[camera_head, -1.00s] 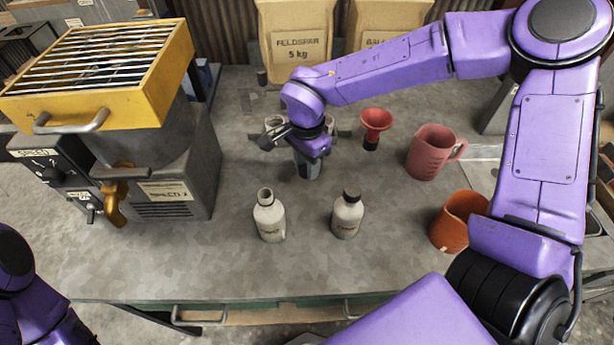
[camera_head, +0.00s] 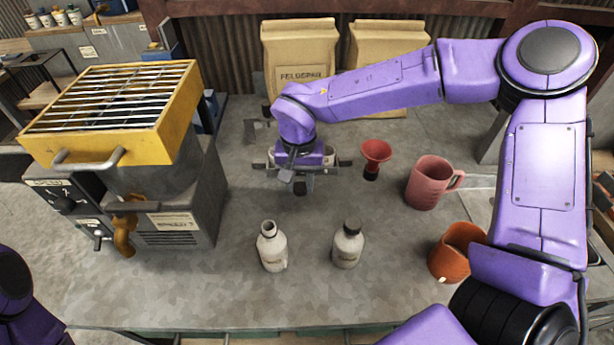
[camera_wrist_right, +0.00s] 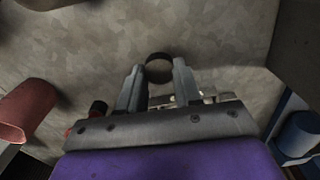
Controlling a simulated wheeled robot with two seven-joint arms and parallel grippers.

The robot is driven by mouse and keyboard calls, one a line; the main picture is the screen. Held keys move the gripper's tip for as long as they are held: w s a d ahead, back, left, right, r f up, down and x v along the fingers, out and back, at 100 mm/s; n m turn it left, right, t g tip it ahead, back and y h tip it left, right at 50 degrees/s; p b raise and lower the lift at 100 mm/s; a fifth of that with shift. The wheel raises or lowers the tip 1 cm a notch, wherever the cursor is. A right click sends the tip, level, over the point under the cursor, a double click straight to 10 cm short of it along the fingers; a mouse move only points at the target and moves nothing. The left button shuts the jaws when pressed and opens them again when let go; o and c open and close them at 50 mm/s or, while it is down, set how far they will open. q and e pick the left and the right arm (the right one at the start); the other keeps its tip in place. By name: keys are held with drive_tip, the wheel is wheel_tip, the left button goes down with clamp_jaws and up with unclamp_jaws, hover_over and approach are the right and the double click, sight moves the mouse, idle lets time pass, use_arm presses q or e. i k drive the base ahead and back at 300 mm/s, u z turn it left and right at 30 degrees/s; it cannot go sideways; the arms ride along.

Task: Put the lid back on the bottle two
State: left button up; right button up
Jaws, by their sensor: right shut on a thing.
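A pale bottle (camera_head: 271,247) with an open, uncapped neck stands upright on the table, left of centre. A second pale bottle (camera_head: 347,246) stands to its right with a dark lid on. My right gripper (camera_head: 300,187) hangs above the table behind the two bottles, fingers pointing down. In the right wrist view it is shut on a dark round lid (camera_wrist_right: 158,69), seen between the fingertips above bare table. My left gripper is out of view; only part of that arm shows at lower left.
A yellow grated machine (camera_head: 110,150) stands at left. A red funnel (camera_head: 376,152), a pink jug (camera_head: 428,182) and an orange pot (camera_head: 455,250) are at right. Pale containers are partly hidden behind my right gripper. Paper sacks (camera_head: 300,65) stand at the back. The table left of the open bottle is clear.

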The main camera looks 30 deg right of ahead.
sight(271, 243)
drive_tip(key=u, duration=0.05)
drive_tip(key=k, duration=0.95)
drive_tip(key=z, duration=0.3)
